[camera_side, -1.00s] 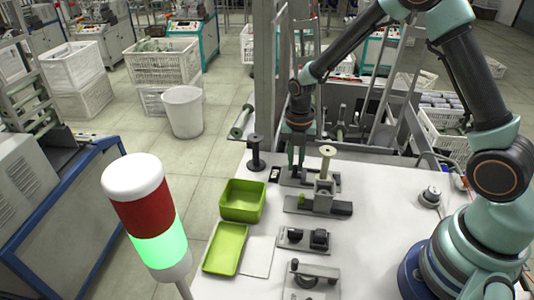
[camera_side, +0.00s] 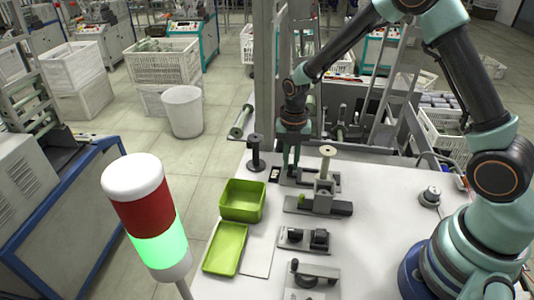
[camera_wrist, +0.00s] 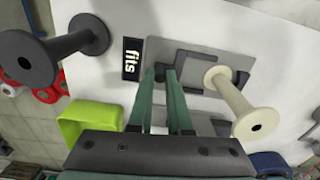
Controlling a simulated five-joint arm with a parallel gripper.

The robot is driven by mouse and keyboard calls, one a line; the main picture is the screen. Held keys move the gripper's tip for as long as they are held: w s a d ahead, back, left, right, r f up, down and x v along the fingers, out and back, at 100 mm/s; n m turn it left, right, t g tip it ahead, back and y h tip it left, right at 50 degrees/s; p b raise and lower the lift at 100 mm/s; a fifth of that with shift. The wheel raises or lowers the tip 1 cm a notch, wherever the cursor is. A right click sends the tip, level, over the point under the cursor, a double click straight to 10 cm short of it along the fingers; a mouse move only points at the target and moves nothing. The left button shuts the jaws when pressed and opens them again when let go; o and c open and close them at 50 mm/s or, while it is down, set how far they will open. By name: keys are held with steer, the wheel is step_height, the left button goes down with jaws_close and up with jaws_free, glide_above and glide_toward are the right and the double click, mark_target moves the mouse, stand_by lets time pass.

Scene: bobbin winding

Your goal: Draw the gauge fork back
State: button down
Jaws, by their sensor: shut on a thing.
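The gauge fork (camera_wrist: 200,57) is a dark flat piece on a grey base plate (camera_wrist: 195,103) in the wrist view. My gripper (camera_wrist: 164,73) is shut on its left end, low over the plate. In the side view my gripper (camera_side: 291,172) stands at the left end of the gauge's plate (camera_side: 328,180); the fork is mostly hidden there. A cream bobbin (camera_wrist: 232,100) stands to the right of my fingers, near the fork's right end.
A dark bobbin (camera_side: 255,155) stands left of my gripper. A black label reading "fits" (camera_wrist: 131,58) lies beside the plate. Two green trays (camera_side: 242,212) (camera_side: 225,262) and small dark fixtures (camera_side: 305,239) are nearer the camera.

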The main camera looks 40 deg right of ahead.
steer(key=shift+w+a, duration=0.1)
steer(key=shift+w, duration=0.05)
steer(key=shift+w+a, duration=0.25)
steer(key=shift+w, duration=0.05)
steer(key=shift+w+a, duration=0.1)
steer(key=shift+w, duration=0.05)
stand_by(0.4)
steer(key=c, duration=0.9)
jaws_free()
steer(key=shift+r, duration=3.5)
